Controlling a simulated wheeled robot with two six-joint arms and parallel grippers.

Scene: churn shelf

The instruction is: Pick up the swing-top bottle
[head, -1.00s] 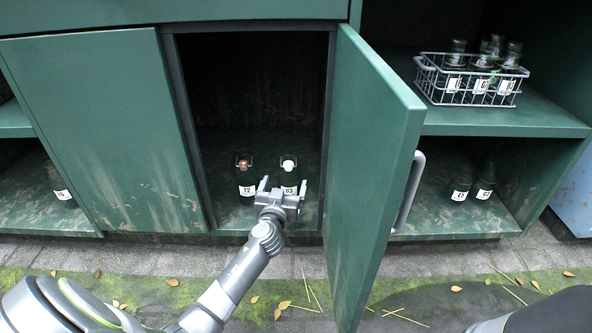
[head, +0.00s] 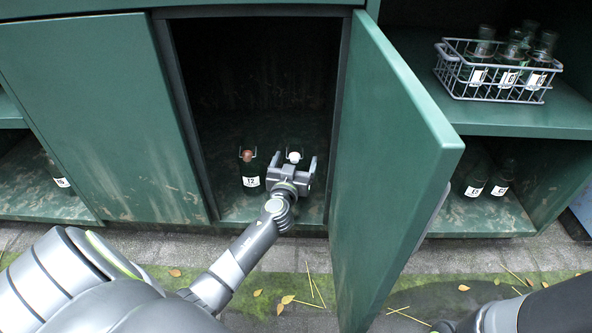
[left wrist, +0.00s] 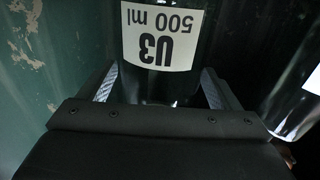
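A green swing-top bottle with a white stopper (head: 294,156) stands in the open cabinet; my left gripper hides most of its body. My left gripper (head: 293,165) is open, with one finger on each side of this bottle. In the left wrist view the bottle (left wrist: 160,80), labelled U3 500 ml, stands between the two fingers (left wrist: 158,92); I cannot tell if they touch it. A second swing-top bottle (head: 250,171), labelled T2 with a brown-red stopper, stands just left of it. My right gripper is not in view; only part of that arm shows at lower right.
The open cabinet door (head: 395,160) stands out to the right of my left arm. A closed door (head: 105,120) is at left. A wire basket (head: 460,85) of bottles is on the right shelf, with more bottles (head: 475,185) below. Leaves lie on the ground.

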